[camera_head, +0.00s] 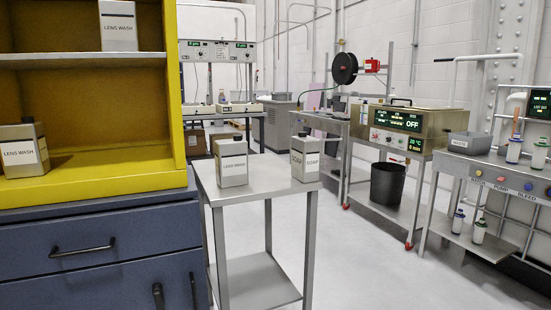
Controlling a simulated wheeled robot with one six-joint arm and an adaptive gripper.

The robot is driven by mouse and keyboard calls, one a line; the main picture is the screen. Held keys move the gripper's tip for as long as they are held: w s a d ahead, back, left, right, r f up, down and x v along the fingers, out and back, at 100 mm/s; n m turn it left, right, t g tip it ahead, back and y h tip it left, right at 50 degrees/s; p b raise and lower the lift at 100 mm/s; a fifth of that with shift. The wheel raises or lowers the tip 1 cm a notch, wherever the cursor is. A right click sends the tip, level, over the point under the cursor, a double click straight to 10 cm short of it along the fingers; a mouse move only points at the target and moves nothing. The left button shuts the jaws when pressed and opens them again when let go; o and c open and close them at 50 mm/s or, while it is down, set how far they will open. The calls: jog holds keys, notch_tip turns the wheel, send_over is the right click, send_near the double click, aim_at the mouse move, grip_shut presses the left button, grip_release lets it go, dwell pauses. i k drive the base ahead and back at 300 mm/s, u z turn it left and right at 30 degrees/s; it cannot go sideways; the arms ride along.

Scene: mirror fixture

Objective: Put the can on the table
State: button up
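Three square-sided metal cans carry "LENS WASH" labels. One can (118,27) is on the upper shelf of the yellow cabinet, its top cut off by the picture edge. A second can (22,152) stands on the cabinet's lower shelf at the far left. The third can (231,163) stands upright on a small steel table (262,185) at centre. A similar can labelled SOAP (305,160) stands near that table's right edge. Which can the task means cannot be told. My gripper is not in view.
The yellow cabinet (180,90) sits on a blue drawer unit (100,235) beside the table. A steel cart (385,205) with a black bin (387,184) stands farther right, near a bench of bottles (514,149). The floor (380,275) at front right is clear.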

aim_at(277, 177)
jog(key=u, duration=0.05)
jog(key=i, duration=1.25)
jog(key=z, duration=0.85)
